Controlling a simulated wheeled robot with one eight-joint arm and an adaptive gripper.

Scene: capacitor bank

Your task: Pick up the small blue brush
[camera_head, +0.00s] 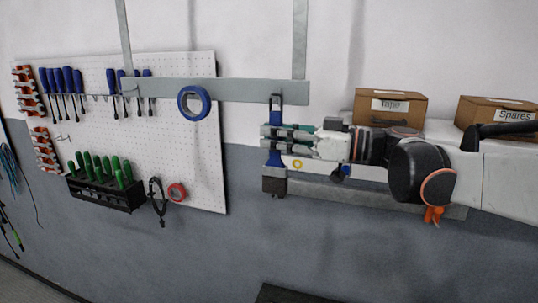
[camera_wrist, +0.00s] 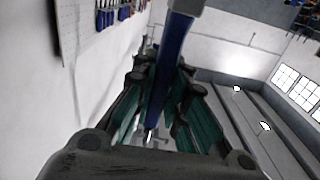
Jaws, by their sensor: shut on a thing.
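The small blue brush (camera_head: 275,158) is upright in front of the wall, with a dark block-like lower end. Its top is close to the grey rail (camera_head: 235,90); I cannot tell whether it still touches a hook there. My gripper (camera_head: 272,140) comes from the right and is shut on the brush's blue handle, covering its middle. In the wrist view the blue handle (camera_wrist: 172,55) runs between the two green-padded fingers of my gripper (camera_wrist: 165,100).
A pegboard (camera_head: 205,150) with screwdrivers and pliers is on the left. A blue tape roll (camera_head: 184,103) hangs on the rail. Two cardboard boxes (camera_head: 388,109) stand on a shelf behind my arm. A lower grey rail (camera_head: 330,194) and an orange item (camera_head: 433,214) are below.

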